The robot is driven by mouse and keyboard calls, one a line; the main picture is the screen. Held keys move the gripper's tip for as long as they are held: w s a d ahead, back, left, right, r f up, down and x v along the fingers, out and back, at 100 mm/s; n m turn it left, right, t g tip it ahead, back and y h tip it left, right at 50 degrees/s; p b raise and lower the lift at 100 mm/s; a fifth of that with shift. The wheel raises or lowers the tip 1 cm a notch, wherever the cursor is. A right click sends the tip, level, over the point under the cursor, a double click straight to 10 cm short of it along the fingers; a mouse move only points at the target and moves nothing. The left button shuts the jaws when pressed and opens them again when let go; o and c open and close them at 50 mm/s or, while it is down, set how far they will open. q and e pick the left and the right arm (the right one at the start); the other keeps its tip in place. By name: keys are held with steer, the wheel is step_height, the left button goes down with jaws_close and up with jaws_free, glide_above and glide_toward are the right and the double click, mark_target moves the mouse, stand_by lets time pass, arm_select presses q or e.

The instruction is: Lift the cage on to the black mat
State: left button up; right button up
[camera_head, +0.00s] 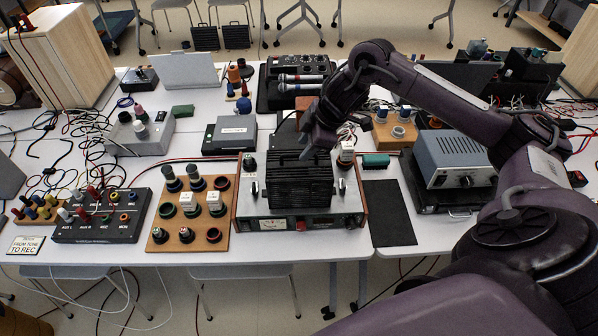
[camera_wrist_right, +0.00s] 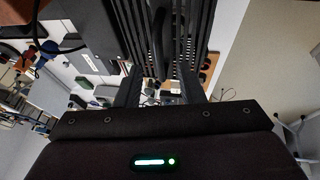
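The black slatted cage (camera_head: 300,185) stands upright on the test device with a meter (camera_head: 318,224), near the middle of the table. The black mat (camera_head: 390,213) lies flat and bare on the table just right of that device. My right gripper (camera_head: 316,142) is at the cage's top right. In the right wrist view, the cage (camera_wrist_right: 190,30) fills the top, and a dark handle-like bar stands in line with the gap between the fingers of my right gripper (camera_wrist_right: 160,92). The fingers are apart; I see no contact. My left gripper is out of view.
A grey power unit (camera_head: 452,162) stands right of the mat. A green block (camera_head: 375,161) lies behind the mat. The table's front edge is near the mat.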

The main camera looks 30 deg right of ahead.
steer(key=shift+x, duration=1.25)
jaws_close()
steer(key=shift+r, duration=0.1)
stand_by(0.3)
